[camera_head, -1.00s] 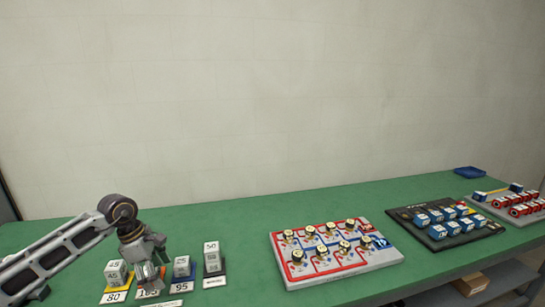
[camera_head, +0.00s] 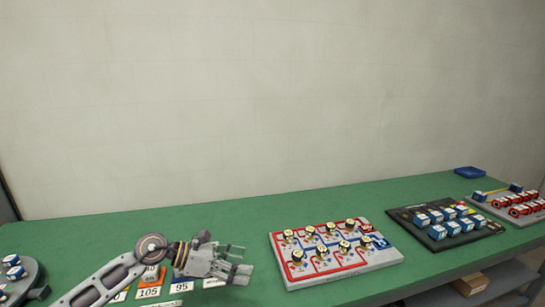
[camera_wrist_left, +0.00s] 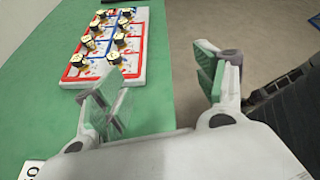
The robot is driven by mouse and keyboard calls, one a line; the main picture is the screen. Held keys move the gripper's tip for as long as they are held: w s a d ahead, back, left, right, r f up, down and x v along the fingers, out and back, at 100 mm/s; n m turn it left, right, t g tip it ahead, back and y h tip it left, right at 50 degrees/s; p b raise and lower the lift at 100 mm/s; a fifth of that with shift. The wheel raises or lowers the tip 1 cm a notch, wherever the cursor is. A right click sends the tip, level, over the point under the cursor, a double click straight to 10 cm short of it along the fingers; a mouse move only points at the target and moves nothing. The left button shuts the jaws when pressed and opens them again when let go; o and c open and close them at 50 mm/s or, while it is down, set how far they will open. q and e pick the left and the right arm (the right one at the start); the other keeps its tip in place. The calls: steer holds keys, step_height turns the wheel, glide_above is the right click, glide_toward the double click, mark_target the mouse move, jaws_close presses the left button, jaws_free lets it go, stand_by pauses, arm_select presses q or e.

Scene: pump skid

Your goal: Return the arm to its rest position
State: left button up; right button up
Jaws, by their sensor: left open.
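My left gripper (camera_head: 236,262) is open in the head view, its fingers pointing right above the green bench. Nothing shows between its fingers. In the left wrist view its two green-padded fingers (camera_wrist_left: 165,95) stand well apart, with the bench edge and grey floor behind them. My left arm (camera_head: 105,282) comes in from the lower left. My right gripper is not in view.
Numbered cards (camera_head: 150,283) with blocks lie beneath and behind my left gripper, partly hidden. A red-and-blue board (camera_head: 372,258) with several knobs stands to the right. A black tray (camera_head: 478,232) with blue blocks lies farther right. Green bench (camera_head: 150,222) is clear at the back.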

arm_select(q)
step_height(320, 180, up, 10)
steer(key=w+d+n+t+h, duration=0.2)
steer(key=d+n+t+h, duration=0.15)
steer(key=n+t, duration=0.8)
steer(key=a+f+n+t+y, duration=0.1)
steer(key=a+f+n+y, duration=0.6)
steer(key=n, duration=0.6)
steer(key=a+f+n+t+y, duration=0.1)
steer(key=a+f+n+y, duration=0.65)
steer(key=n, duration=0.65)
steer(key=s+a+f+n+g+y, duration=0.1)
steer(key=s+f+n+g, duration=0.3)
steer(key=s+f+g, duration=0.55)
steer(key=s+a+f+n+g+y, duration=0.1)
steer(key=s+f+n+g, duration=0.45)
steer(key=s, duration=0.95)
step_height(320, 180, down, 34)
steer(key=s+a+m, duration=0.1)
steer(key=s+m, duration=0.1)
steer(key=s+a+f, duration=0.2)
steer(key=s+f, duration=0.8)
steer(key=s+a+f, duration=0.3)
steer(key=s+f, duration=0.7)
steer(key=s, duration=0.1)
steer(key=shift+s+a, duration=0.25)
steer(key=shift+a, duration=0.05)
